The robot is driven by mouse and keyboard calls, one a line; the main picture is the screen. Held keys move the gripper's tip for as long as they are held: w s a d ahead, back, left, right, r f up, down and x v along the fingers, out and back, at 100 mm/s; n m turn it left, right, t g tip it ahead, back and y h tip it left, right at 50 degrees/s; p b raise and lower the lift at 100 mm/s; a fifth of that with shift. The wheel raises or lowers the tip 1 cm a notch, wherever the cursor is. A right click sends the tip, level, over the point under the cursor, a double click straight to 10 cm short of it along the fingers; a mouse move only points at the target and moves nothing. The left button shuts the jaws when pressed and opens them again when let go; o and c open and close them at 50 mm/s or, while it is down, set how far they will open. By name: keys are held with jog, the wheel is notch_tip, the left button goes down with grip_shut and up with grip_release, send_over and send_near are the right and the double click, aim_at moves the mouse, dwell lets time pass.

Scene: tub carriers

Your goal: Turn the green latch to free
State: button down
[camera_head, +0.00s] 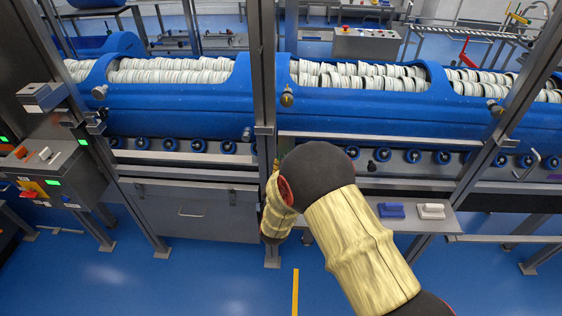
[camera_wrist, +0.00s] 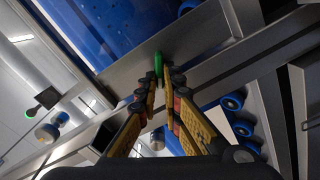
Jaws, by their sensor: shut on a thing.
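The green latch (camera_wrist: 158,63) shows in the wrist view as a small upright green piece against a grey metal frame. My gripper (camera_wrist: 159,80) is shut on it, with its yellow fingers and dark pads at either side. The latch's base is hidden by the fingertips. In the head view my own arm covers the latch, and I cannot make out my fingertips there.
A blue tub carrier (camera_head: 180,103) holds rows of white tubs behind metal posts. A shelf carries a blue block (camera_head: 391,210) and a white block (camera_head: 431,211). A grey cabinet (camera_head: 190,213) stands left.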

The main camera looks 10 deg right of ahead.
jog(key=n+p, duration=0.1)
jog(key=n, duration=0.2)
jog(key=n+p, duration=0.1)
jog(key=n, duration=0.1)
jog(key=shift+a+f+n+p, duration=0.15)
jog(key=shift+n+p, duration=0.2)
jog(key=shift+n, duration=0.05)
dwell(0.4)
jog(key=c, duration=2)
grip_release()
jog(key=shift+w+f, duration=0.1)
jog(key=shift+o, duration=0.2)
jog(key=v, duration=1.2)
